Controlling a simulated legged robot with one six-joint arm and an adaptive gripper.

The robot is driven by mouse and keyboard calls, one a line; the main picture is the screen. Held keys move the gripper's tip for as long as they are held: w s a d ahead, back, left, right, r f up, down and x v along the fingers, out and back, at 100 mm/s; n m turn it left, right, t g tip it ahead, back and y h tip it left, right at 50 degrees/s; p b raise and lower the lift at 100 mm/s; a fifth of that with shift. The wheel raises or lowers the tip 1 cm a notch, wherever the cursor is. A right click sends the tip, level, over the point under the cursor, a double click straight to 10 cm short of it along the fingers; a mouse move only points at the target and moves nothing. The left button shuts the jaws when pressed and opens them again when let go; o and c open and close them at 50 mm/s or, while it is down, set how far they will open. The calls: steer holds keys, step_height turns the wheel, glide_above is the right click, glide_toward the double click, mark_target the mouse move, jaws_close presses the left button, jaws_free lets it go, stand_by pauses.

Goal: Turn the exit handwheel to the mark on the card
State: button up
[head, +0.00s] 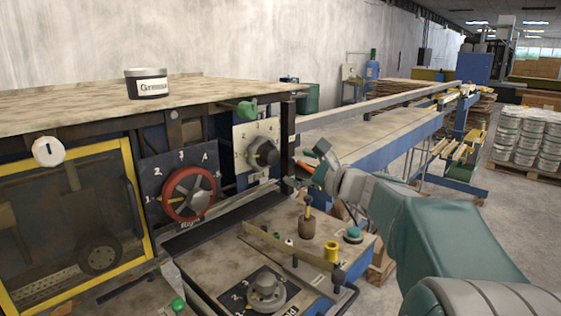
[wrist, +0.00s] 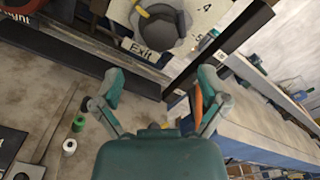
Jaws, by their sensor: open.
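The exit handwheel (head: 264,153) is a dark round knob on a white number plate (head: 243,137), on the machine's right end. In the wrist view the handwheel (wrist: 156,30) shows at the top with a yellow pointer, above an "Exit" label (wrist: 140,47); 4 and 5 are readable on the plate. My gripper (head: 308,166) is just right of the handwheel in the head view. In the wrist view my gripper (wrist: 157,90) is open, its fingers spread below the handwheel, apart from it and with nothing held. I cannot pick out the card for certain.
A red handwheel (head: 188,193) on a dark plate sits left. A grey knob (head: 266,291) is on the lower panel, near a yellow spool (head: 331,251) and a brown cup (head: 307,227). A dark post (head: 287,140) stands right of the exit plate. A conveyor (head: 380,135) runs behind.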

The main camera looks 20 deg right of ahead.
steer(key=v, duration=0.4)
stand_by(0.5)
